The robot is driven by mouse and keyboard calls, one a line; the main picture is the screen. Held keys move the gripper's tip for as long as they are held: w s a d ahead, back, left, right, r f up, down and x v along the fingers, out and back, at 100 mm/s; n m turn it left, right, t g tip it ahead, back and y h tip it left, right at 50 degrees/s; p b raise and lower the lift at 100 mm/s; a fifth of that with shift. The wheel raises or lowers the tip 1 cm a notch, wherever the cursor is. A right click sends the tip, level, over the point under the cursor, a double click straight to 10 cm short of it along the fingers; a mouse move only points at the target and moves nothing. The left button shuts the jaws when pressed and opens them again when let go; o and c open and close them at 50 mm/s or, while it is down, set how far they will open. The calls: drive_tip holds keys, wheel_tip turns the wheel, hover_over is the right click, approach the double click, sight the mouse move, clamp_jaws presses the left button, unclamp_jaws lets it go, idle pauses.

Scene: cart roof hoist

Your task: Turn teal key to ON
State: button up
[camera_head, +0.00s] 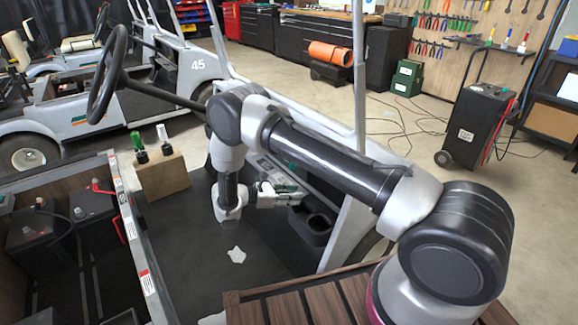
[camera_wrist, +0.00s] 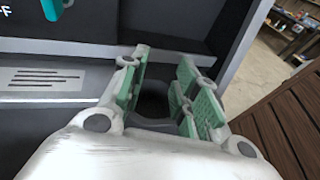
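The teal key (camera_wrist: 54,8) shows at the top left edge of the wrist view, cut off by the frame. It sits on a dark panel, with a white letter F beside it; the rest of the lettering is out of frame. My gripper (camera_wrist: 164,68) is open and empty, its green pads apart, to the right of the key and not touching it. In the head view my gripper (camera_head: 286,190) is by the cart's dash, beside the cup holders. There the key is too small or hidden to make out clearly.
A cup holder (camera_head: 311,222) lies just below my gripper. A slatted wooden surface (camera_head: 300,300) is in front. A white scrap (camera_head: 237,255) lies on the floor mat.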

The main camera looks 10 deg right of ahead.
drive_tip(key=w+a+r+n+t+h, duration=0.2)
drive_tip(key=w+a+r+n+t, duration=0.25)
drive_tip(key=w, duration=0.45)
drive_tip(key=x, duration=0.7)
drive_tip(key=shift+w+m+t, duration=0.25)
drive_tip(key=shift+m+t, duration=0.2)
drive_tip(key=shift+a, duration=0.1)
clamp_jaws()
